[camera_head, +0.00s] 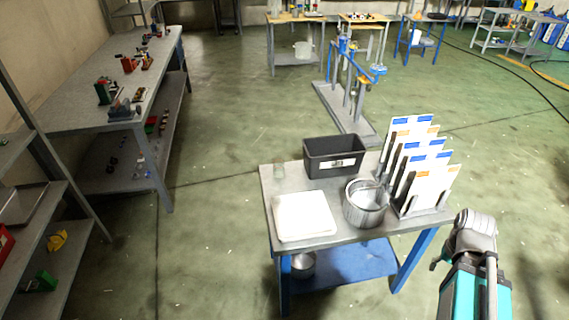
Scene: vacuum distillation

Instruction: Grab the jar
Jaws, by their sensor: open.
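A small clear glass jar (278,171) stands upright at the back left corner of the blue-legged table. It is faint and hard to make out against the floor. My gripper (437,261) shows only in part, as a small dark tip beside my grey and teal arm at the lower right. It is open and off the table's right side, well apart from the jar. Nothing shows between its fingers.
The table (330,238) also bears a white flat block (303,216), a black bin (334,157), a metal pot (364,208) and a rack of upright boards (415,170). A shelf (30,210) and long workbench (75,103) stand left. Floor between is clear.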

